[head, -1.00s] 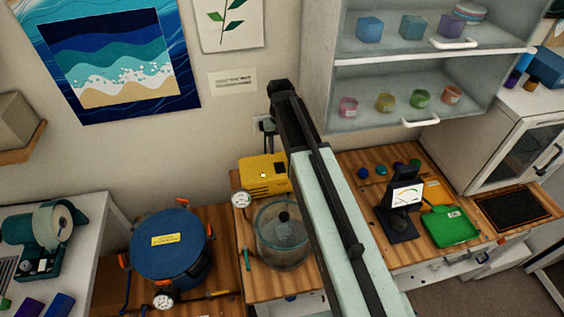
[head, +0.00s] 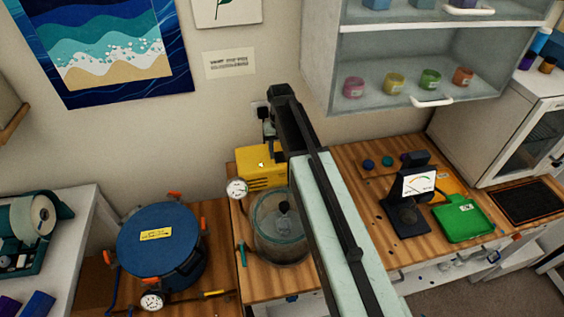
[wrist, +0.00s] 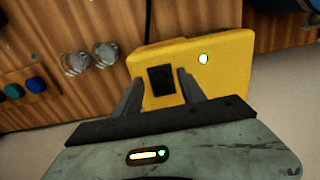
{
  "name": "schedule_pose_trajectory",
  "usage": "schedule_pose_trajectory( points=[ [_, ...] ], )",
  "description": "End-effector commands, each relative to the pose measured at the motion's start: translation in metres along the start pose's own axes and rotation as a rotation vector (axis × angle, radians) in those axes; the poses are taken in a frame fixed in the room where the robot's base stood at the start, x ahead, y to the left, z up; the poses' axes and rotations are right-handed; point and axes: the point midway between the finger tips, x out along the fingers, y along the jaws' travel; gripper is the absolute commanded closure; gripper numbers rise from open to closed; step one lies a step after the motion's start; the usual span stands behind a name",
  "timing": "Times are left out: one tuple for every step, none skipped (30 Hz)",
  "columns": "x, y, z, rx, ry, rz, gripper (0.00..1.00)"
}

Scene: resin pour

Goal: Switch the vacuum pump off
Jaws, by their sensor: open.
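The yellow vacuum pump (head: 257,178) stands on the wooden bench against the wall in the head view, its right side hidden by my arm. In the wrist view, the pump (wrist: 228,70) shows a black switch (wrist: 161,81) and a small pale, bright spot (wrist: 203,58), like a lamp. My gripper (wrist: 160,77) is open, its two dark fingers pointing at the pump face with the switch between them in the picture. I cannot tell whether the fingertips touch the pump. The gripper is hidden behind my arm in the head view.
A glass chamber (head: 268,238) and a round gauge (head: 237,189) are in front of the pump. A blue pot (head: 165,262) stands to the left. A black meter stand (head: 405,215) and green tray (head: 463,219) are to the right. A glass-front cabinet (head: 428,100) hangs above.

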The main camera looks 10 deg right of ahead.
Motion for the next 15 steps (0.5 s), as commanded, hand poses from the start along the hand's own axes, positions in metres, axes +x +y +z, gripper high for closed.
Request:
schedule_pose_trajectory(
  points=[
    [0.0159, 0.0002, 0.0000, 0.000, 0.000, 0.000, 0.53],
    [0.0185, 0.0002, 0.0000, 0.000, 0.000, 0.000, 0.53],
    [0.0207, 0.0003, 0.0000, 0.000, 0.000, 0.000, 0.53],
    [0.0215, 0.0003, 0.0000, 0.000, 0.000, 0.000, 0.53],
    [0.0217, 0.0004, 0.0000, 0.000, 0.000, 0.000, 0.53],
    [0.0211, 0.0004, 0.0000, 0.001, 0.000, 0.000, 0.53],
    [0.0204, 0.0005, 0.0000, 0.001, 0.000, 0.000, 0.53],
    [0.0197, 0.0005, 0.0000, 0.001, 0.000, 0.000, 0.53],
    [0.0191, 0.0006, 0.0000, 0.001, 0.000, 0.000, 0.53],
    [0.0189, 0.0006, 0.0000, 0.001, 0.000, 0.000, 0.53],
    [0.0188, 0.0007, 0.0000, 0.001, 0.000, 0.000, 0.53],
    [0.0188, 0.0007, 0.0000, 0.001, 0.000, 0.000, 0.58],
    [0.0188, 0.0008, 0.0000, 0.001, 0.000, 0.000, 0.67],
    [0.0188, 0.0008, 0.0000, 0.001, 0.000, 0.000, 0.75],
    [0.0188, 0.0009, 0.0000, 0.001, 0.000, 0.000, 0.86]
  ],
)
